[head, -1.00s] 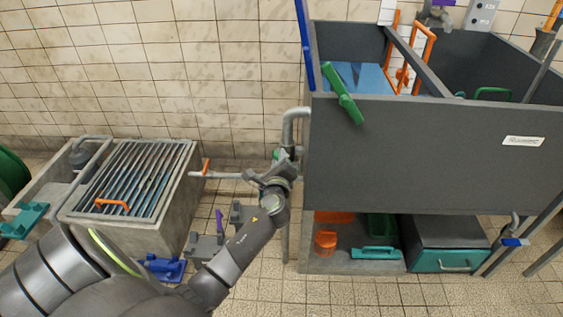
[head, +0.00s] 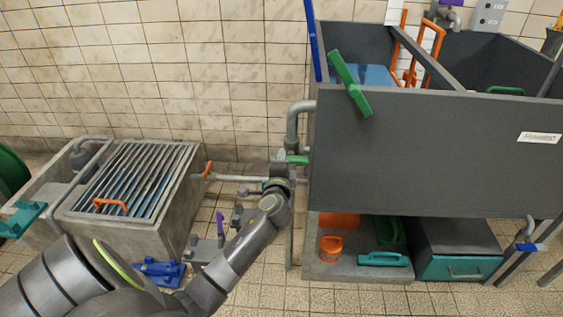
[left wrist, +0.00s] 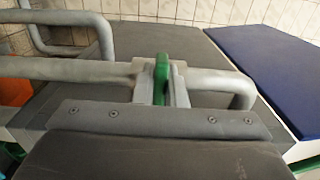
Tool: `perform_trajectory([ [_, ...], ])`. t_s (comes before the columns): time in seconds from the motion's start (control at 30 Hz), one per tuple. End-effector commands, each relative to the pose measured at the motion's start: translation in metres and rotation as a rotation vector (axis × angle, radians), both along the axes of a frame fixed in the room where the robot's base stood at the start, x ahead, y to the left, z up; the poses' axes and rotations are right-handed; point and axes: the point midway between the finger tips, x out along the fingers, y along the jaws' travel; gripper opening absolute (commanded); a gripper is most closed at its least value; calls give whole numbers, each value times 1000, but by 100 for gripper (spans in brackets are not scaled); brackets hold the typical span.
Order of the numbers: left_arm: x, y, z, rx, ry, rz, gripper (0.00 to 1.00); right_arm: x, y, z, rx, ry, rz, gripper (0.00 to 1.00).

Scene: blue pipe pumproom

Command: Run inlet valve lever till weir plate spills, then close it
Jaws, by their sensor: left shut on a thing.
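A green lever (head: 293,159) sits on the grey pipe at the left side of the dark grey tank (head: 430,150); I take it as the inlet valve lever. My left gripper (head: 280,166) is at it. In the left wrist view, the gripper's grey fingers (left wrist: 161,84) are shut on the green lever (left wrist: 161,68). The gripper partly hides the valve in the head view. Inside the tank, blue water (head: 362,74) shows on the near-left side of a grey divider (head: 430,58); I cannot tell whether this is the weir plate or whether it spills. My right gripper is out of view.
A green bar (head: 348,84) leans over the tank's front rim. Orange frames (head: 424,54) stand inside. A grated concrete basin (head: 128,178) stands at left, joined by a pipe (head: 238,179). Blue (head: 158,272) and grey fittings lie on the floor. A teal-fronted drawer (head: 460,267) is below the tank.

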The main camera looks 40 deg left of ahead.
Motion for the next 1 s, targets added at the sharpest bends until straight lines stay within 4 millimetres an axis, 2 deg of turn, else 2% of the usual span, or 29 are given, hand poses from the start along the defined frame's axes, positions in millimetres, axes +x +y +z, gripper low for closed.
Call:
perform_trajectory([
  [0.57,-1,0,-4,-35,-14,1,0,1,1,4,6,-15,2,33],
  [0.6,-1,0,-4,-34,-14,1,14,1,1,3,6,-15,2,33],
  [0.73,-1,0,-3,-33,-15,1,31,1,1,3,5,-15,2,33],
  [1.0,0,0,-2,-30,-16,0,33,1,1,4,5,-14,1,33],
])
